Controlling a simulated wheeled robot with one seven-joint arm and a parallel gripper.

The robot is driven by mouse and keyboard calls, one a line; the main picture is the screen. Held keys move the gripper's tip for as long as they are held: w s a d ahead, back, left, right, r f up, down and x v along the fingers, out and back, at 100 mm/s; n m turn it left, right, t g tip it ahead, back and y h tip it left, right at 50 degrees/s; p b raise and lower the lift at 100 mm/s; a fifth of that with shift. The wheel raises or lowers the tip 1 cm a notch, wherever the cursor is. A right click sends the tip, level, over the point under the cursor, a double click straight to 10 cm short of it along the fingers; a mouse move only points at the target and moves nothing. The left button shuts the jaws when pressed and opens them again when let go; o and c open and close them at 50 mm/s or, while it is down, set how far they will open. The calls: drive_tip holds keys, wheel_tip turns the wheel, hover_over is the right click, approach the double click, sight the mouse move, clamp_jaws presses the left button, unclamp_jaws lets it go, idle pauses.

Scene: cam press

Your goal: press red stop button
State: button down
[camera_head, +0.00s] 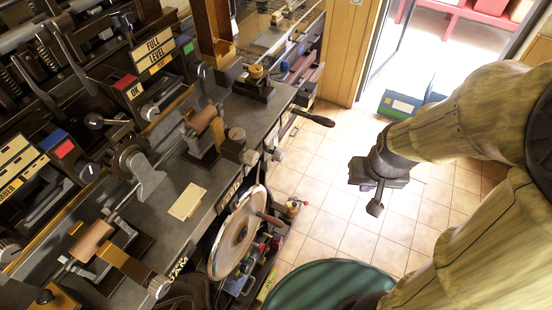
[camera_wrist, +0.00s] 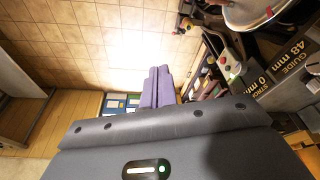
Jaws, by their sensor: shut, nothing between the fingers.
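A small pale control box (camera_head: 262,247) with red on it is mounted low on the machine's front, beside the large handwheel. In the wrist view the box (camera_wrist: 230,66) is at the right, with a red button (camera_wrist: 222,60) on its face. I cannot read any stop label on it. My gripper (camera_head: 375,208) hangs over the tiled floor, right of the machine and well apart from the box. Its two purple fingers (camera_wrist: 157,87) are together in the wrist view, with nothing between them.
The large handwheel (camera_head: 238,233) juts from the machine front near the box. A lever with a dark knob (camera_head: 318,120) sticks out over the floor. Blue and green boxes (camera_head: 404,106) stand by the doorway. Tiled floor (camera_head: 335,190) is open between machine and gripper.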

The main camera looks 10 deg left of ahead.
drive_tip(key=w+a+f+n+t+y+b, duration=0.2)
drive_tip(key=w+a+f+n+t+b, duration=0.2)
drive_tip(key=w+f+b, duration=0.4)
drive_tip(key=w+a+f+n+t+y+b, duration=0.3)
drive_tip(key=w+f+b, duration=0.4)
drive_tip(key=f+b, duration=0.7)
drive_tip(key=w+a+f+n+t+y+b, duration=0.2)
drive_tip(key=w+a+f+n+t+b, duration=0.3)
drive_tip(key=f+b, duration=0.6)
drive_tip(key=w+n+t+b, duration=0.2)
drive_tip(key=w+b, duration=0.1)
drive_tip(key=b, duration=0.1)
drive_tip(key=shift+w+a+y, duration=0.15)
drive_tip(key=shift+w+y, duration=0.15)
drive_tip(key=shift+a, duration=0.1)
drive_tip(key=w+a, duration=0.3)
drive_tip(key=a, duration=0.5)
drive_tip(key=shift+p, duration=0.45)
